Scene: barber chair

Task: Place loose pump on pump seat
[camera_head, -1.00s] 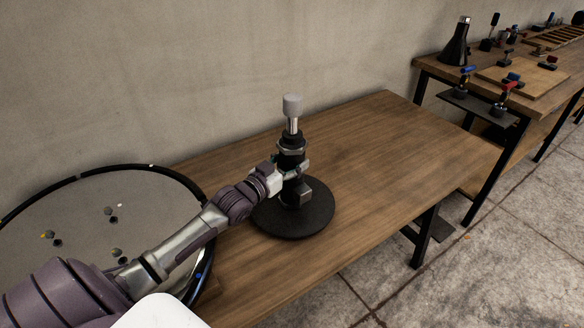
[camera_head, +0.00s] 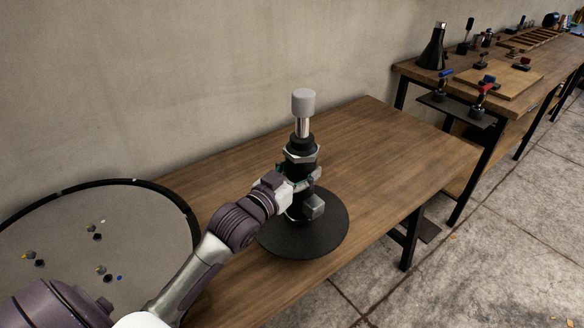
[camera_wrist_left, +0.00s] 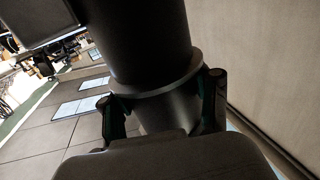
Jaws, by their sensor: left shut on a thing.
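The pump (camera_head: 299,172) is a dark upright column with a silver rod and a grey cap on top. A wide black round plate (camera_head: 290,243) is at its foot, over the wooden table. I cannot tell whether the plate touches the table. My left gripper (camera_head: 306,186) is shut around the column from the left, above the plate. In the left wrist view the dark cylinder (camera_wrist_left: 145,45) with its ring is between my fingers (camera_wrist_left: 165,108). I cannot make out a separate pump seat. My right gripper is not in view.
A round grey disc (camera_head: 60,225) with a black rim and several small pieces lies at the left. The wooden table (camera_head: 400,150) is clear right of the pump. A second bench (camera_head: 520,95) with tools stands at the far right. A wall is behind.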

